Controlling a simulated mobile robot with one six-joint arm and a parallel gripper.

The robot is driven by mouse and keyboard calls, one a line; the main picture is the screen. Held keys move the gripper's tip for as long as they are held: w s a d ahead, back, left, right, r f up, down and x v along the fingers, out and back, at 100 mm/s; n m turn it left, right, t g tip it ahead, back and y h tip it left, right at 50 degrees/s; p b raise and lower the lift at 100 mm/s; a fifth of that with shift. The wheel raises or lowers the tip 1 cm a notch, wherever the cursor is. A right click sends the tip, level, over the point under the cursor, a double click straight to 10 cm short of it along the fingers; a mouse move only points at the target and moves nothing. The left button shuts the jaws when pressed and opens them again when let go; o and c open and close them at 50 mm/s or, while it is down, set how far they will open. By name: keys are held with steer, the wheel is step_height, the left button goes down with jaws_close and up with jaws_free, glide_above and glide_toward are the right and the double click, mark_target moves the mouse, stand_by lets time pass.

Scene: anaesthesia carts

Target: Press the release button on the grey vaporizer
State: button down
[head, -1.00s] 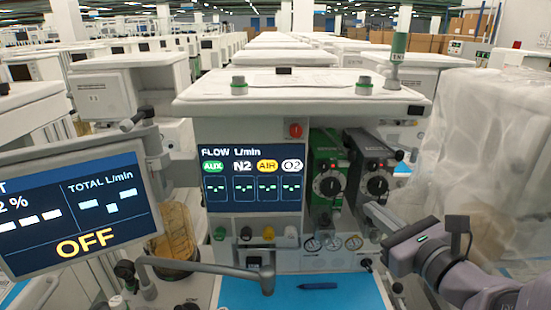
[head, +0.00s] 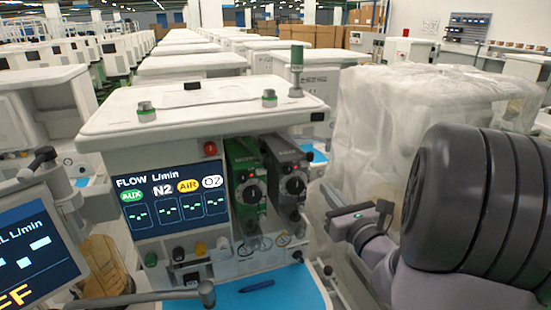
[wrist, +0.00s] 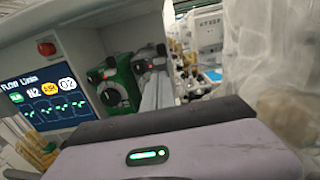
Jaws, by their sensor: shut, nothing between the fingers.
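The grey vaporizer (head: 287,156) is a dark grey upright block with a round black dial, at the right of the flow panel. I cannot make out the release button. My gripper (head: 334,196) is shut and empty, to the right of the grey vaporizer and apart from it in the picture. In the wrist view my gripper (wrist: 150,125) fills the lower part.
The flow screen (head: 172,192) is left of the vaporizers, with a monitor (head: 35,250) on an arm further left. A blue work surface (head: 285,296) with a pen (head: 257,286) lies below. A plastic-draped cart (head: 385,105) stands behind my arm at the right.

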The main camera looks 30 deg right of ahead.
mark_target(306, 166)
steer(key=x, duration=0.9)
steer(key=shift+w+a+f+b, duration=0.15)
steer(key=shift+w+f+b, duration=0.1)
steer(key=shift+b, duration=0.15)
steer(key=shift+w, duration=0.2)
